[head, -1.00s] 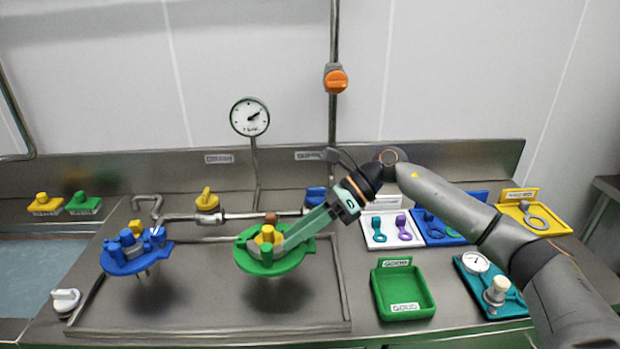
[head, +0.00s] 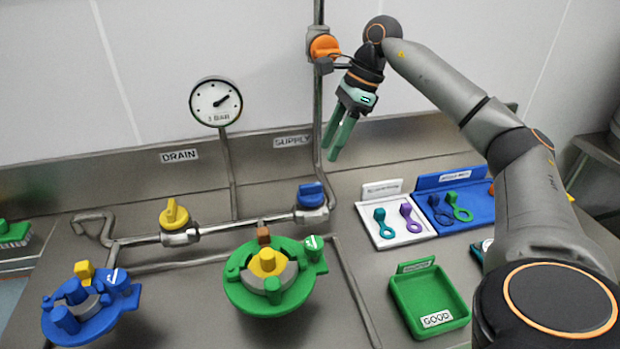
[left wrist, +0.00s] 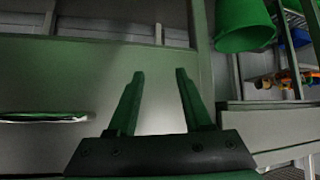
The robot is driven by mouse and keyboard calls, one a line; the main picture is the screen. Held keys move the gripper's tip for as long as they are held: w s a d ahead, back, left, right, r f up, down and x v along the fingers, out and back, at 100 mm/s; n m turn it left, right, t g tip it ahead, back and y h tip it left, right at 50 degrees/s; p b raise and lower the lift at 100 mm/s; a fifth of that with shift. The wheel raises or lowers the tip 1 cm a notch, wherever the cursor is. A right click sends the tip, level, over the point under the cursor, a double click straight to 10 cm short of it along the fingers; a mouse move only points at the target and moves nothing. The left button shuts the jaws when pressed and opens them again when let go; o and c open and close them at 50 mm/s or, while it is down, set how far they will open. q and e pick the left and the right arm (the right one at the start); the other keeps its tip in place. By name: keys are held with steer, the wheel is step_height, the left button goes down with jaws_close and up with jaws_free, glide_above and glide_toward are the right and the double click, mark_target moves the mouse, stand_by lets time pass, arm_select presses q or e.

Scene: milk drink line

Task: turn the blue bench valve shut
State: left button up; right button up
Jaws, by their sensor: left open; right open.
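The blue bench valve (head: 311,195) sits on the metal pipe at the back of the bench, near the SUPPLY label. Its blue handle is seen from above at an angle, and I cannot tell for sure which way it is turned. My right gripper (head: 337,150) points down with its green fingers apart, empty, in the air above and a little right of the blue valve, not touching it. My left gripper is outside the head view. In the left wrist view my left gripper (left wrist: 160,80) is open with nothing between its fingers.
A yellow valve (head: 174,215) is on the same pipe to the left. An orange valve (head: 325,46) is on the upright pipe behind my right gripper. A gauge (head: 215,101) stands at the back. Green (head: 245,294) and blue (head: 98,325) fixtures stand in front; a green tray (head: 459,311) lies right.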

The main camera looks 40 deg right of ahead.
mark_target(311, 185)
steer(key=x, duration=0.9)
steer(key=shift+w+a+f, duration=0.1)
steer(key=shift+a+f, duration=0.1)
steer(key=shift+f, duration=0.1)
steer(key=shift+c, duration=0.2)
jaws_close()
